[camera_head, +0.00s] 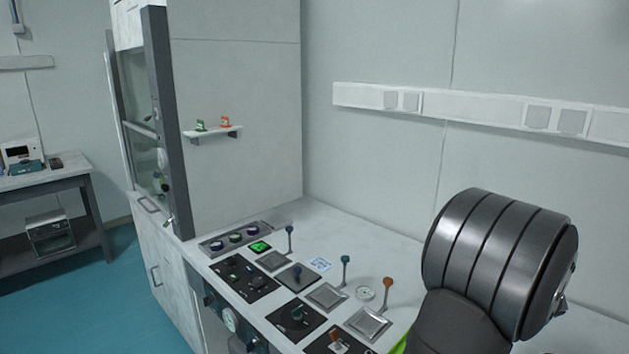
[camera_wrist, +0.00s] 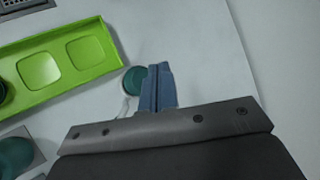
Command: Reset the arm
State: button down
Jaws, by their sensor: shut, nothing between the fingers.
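My gripper (camera_wrist: 158,70) shows in the wrist view as two blue fingers pressed together, with nothing between them. It is above a pale worktop, and a round teal object (camera_wrist: 131,82) is just left of the fingertips, partly hidden by them. I cannot tell whether they touch. In the head view my dark ribbed arm fills the lower right, and the fingers are out of sight.
A green tray (camera_wrist: 87,55) with square recesses lies left of my gripper. A blurred teal knob (camera_wrist: 15,155) is at lower left. The head view shows a control panel with an orange-topped lever (camera_head: 387,283) and a green-topped lever (camera_head: 345,262), with a wall behind.

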jog(key=shift+r, duration=0.3)
notch_tip(320, 180, down, 3)
jog(key=shift+r, duration=0.15)
jog(key=s+a+r+n+g+h, duration=0.1)
jog(key=s+a+r+n+g, duration=0.25)
jog(key=r+n, duration=0.55)
jog(key=s+a+r+n+g+h, duration=0.2)
jog(key=a+r+n, duration=0.2)
jog(key=r+n, duration=0.5)
jog(key=shift+n+g, duration=0.25)
jog(key=shift+n, duration=0.05)
jog(key=x, duration=0.5)
jog(key=shift+s+d+f, duration=0.1)
jog(key=shift+d+f, duration=0.05)
